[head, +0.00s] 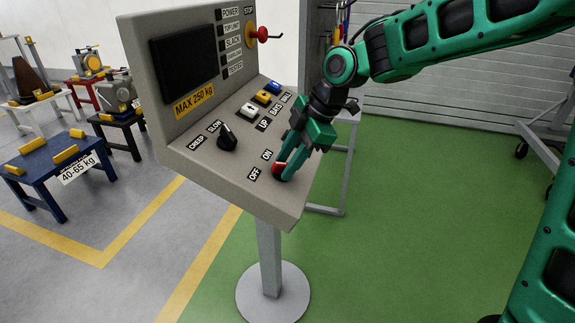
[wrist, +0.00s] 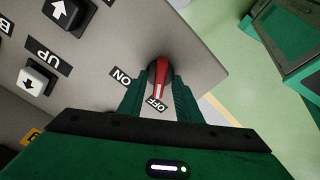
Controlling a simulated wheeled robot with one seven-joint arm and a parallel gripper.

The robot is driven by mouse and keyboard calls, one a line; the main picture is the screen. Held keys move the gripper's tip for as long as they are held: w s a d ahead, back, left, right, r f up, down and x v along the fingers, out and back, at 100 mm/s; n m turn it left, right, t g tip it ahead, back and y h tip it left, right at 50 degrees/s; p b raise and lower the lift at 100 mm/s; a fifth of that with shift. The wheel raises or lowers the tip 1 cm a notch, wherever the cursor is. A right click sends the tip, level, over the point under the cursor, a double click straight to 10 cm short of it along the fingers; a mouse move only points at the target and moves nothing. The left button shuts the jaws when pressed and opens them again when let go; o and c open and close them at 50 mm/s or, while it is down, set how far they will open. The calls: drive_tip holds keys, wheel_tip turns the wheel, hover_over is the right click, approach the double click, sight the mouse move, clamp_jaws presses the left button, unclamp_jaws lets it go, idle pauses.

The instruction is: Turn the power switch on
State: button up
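The power switch (head: 279,168) is a red-handled rotary knob on the sloped face of the grey console. In the wrist view its red handle (wrist: 159,80) on a dark base lies with its end toward the OFF label (wrist: 157,104). The ON label (wrist: 122,77) is beside it to the left. My gripper (head: 283,172) reaches down to the switch from above. In the wrist view my gripper (wrist: 160,88) has one finger on each side of the switch, with visible gaps to the red handle. The fingers look open around it, not closed on it.
The console (head: 225,165) also carries a black CREEP/SLOW knob (head: 227,136), several push buttons, a dark screen (head: 183,66) and a red STOP button (head: 263,34). A blue table (head: 45,163) stands left.

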drive_tip(key=shift+w+a+f, duration=0.1)
drive_tip(key=shift+a+f, duration=0.15)
drive_tip(key=shift+f, duration=0.35)
